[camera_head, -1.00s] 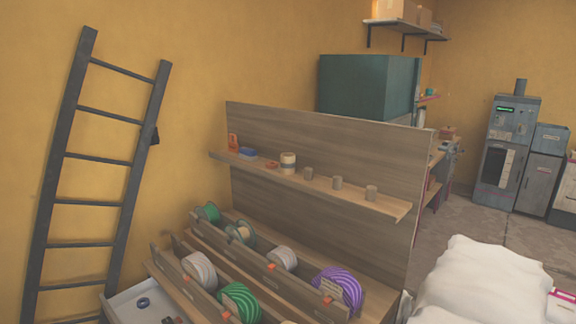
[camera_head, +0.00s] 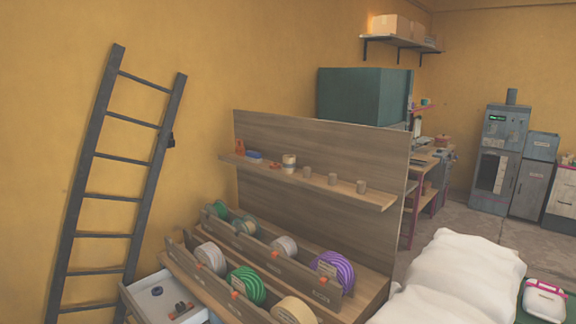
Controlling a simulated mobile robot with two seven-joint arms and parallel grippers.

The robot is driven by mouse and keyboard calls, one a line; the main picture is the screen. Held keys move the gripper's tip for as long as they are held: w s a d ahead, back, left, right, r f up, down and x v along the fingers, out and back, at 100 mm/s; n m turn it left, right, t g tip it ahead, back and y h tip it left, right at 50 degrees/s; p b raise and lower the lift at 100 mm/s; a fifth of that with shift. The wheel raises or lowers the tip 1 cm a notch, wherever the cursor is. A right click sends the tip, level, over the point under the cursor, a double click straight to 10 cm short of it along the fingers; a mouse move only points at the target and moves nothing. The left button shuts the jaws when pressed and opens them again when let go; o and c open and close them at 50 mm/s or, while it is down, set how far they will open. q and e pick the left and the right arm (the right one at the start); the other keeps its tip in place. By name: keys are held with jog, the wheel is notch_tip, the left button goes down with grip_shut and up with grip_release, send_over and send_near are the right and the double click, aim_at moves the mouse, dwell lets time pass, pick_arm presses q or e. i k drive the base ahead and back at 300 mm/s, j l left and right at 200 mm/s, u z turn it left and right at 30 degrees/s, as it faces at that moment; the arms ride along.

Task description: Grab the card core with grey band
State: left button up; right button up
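Several small cylinders stand upright on the narrow shelf (camera_head: 345,194) of the wooden rack. A wider tan one with a pale band (camera_head: 289,164) is at left. Three smaller grey-brown cylinders stand to its right: a left one (camera_head: 307,173), a middle one (camera_head: 332,179) and a right one (camera_head: 361,187). They are too small to tell which, if any, is a card core with a grey band. Neither of my grippers is in view.
Reels in green, grey, tan and purple (camera_head: 332,272) sit in the rack's lower trays. A white drawer (camera_head: 138,300) with small items stands open at lower left. A dark ladder (camera_head: 112,190) leans on the wall. White sacks (camera_head: 455,275) lie at lower right.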

aim_at(289, 160)
jog(key=i+j, duration=0.65)
jog(key=j, duration=0.2)
jog(key=k+u, duration=0.05)
